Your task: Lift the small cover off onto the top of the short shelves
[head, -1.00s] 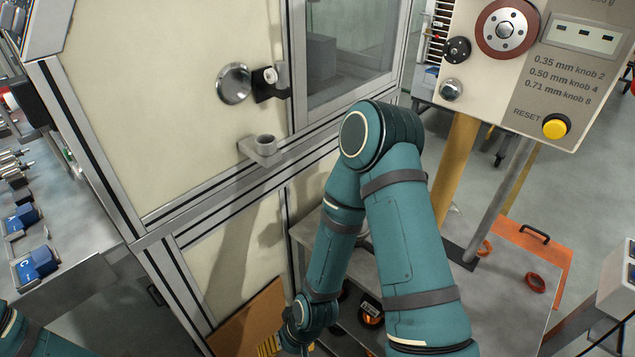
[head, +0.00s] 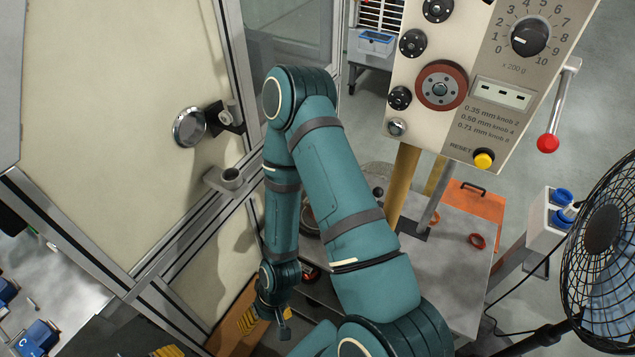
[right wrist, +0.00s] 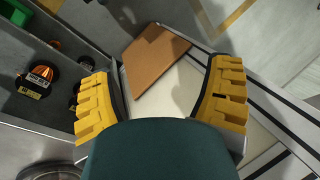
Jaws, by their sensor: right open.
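I cannot tell which thing is the small cover. An orange plate with a black handle (head: 477,208) lies behind the grey table. A brown board (head: 228,322) leans low by the cream panel and also shows between my fingers in the right wrist view (right wrist: 155,62). My right gripper (head: 266,320) is low beside this board, partly hidden by its own arm. In the right wrist view it (right wrist: 162,78) is open and empty, its yellow fingers wide apart. A yellow ridged part at the bottom left edge of the head view may be my left gripper (head: 166,351).
A grey shelf with spools (right wrist: 40,78) is left of my right gripper. The cream panel (head: 110,110) with a round metal knob (head: 189,126) stands left. A control box (head: 450,95) on posts and a black fan (head: 604,240) stand right.

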